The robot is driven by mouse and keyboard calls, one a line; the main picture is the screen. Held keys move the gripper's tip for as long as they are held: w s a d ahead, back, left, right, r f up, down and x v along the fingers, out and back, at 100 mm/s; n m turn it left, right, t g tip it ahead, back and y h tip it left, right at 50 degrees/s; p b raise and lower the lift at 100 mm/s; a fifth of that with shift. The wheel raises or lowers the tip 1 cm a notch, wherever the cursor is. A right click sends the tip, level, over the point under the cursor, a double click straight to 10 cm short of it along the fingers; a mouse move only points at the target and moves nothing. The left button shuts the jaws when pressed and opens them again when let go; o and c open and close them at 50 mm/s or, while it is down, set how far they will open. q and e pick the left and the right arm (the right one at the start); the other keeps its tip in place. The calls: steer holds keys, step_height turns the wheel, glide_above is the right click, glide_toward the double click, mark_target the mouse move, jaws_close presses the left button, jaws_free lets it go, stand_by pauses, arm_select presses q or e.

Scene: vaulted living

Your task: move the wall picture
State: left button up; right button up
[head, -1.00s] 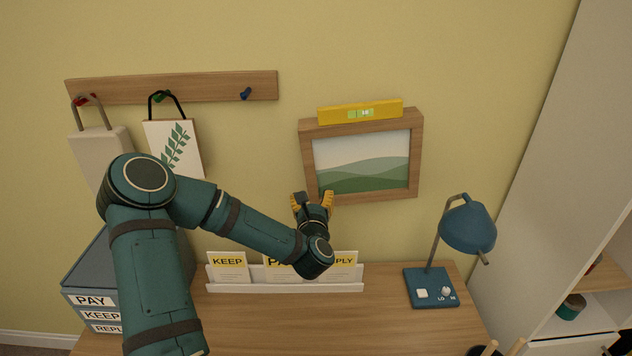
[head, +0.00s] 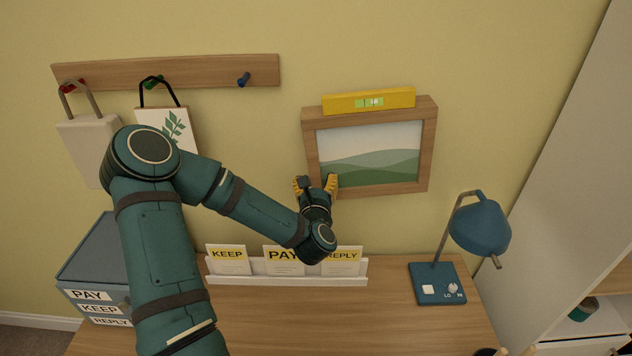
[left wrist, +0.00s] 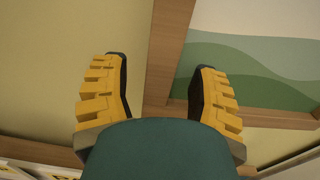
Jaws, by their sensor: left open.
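The wall picture (head: 431,145), a green-hill landscape in a wooden frame, hangs on the yellow wall, tilted slightly with its right side higher in the head view. A yellow spirit level (head: 345,104) with a green vial lies along its top edge. My left gripper (head: 316,182) is open at the frame's lower left corner. In the left wrist view, its yellow-padded fingers (left wrist: 160,88) stand either side of the frame's left bar (left wrist: 172,50), with a visible gap on the left; contact on the right cannot be told. My right gripper is not in view.
A desk (head: 330,320) below holds a white card rack (head: 285,281), a blue lamp (head: 480,228) and a grey labelled box (head: 88,262). A hook rail (head: 200,72) with two hanging bags is at left. A white shelf unit (head: 575,190) stands right.

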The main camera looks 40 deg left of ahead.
arm_select(q)
jaws_close()
steer(key=shift+r, duration=0.15)
steer(key=shift+s+a+r+m+p, duration=0.15)
steer(key=shift+r+m+p, duration=0.2)
steer(key=shift+r, duration=0.1)
steer(key=shift+s+a+r+m+p, duration=0.1)
steer(key=shift+r+m+p, duration=0.2)
steer(key=shift+r+m, duration=0.1)
steer(key=shift+c, duration=2)
jaws_free()
steer(key=shift+f, duration=0.1)
steer(key=o, duration=0.4)
steer(key=shift+w, duration=0.1)
steer(key=shift+o, duration=0.2)
steer(key=shift+a+f, duration=0.1)
steer(key=shift+f, duration=0.05)
